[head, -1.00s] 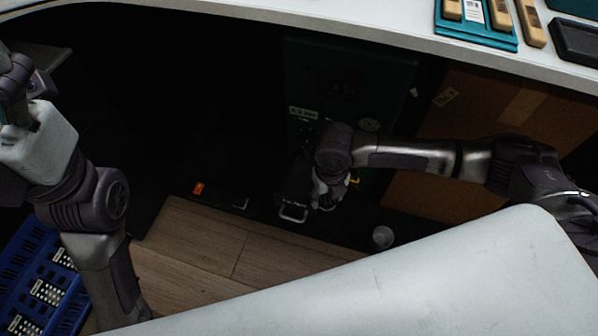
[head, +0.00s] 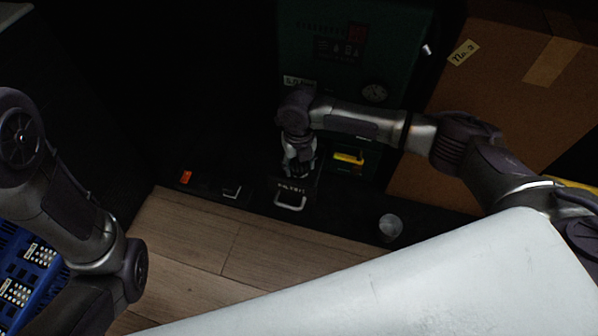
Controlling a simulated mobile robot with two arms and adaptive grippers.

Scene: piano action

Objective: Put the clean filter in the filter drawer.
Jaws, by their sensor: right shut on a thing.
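The filter drawer (head: 291,200) is low at the foot of the dark green cabinet (head: 300,50). It has a dark front with pale lettering and a light handle. My right gripper (head: 301,168) points down just behind this front, over the drawer. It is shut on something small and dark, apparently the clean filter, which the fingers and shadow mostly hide. I cannot tell whether it touches the drawer. My left arm is at the left edge, and its gripper is out of view.
A brown cardboard box (head: 480,110) stands right of the cabinet. A small round grey container (head: 390,227) is on the dark floor strip, right of the drawer. A smaller handle (head: 231,192) and an orange switch (head: 187,177) lie left. A blue crate (head: 25,265) is lower left.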

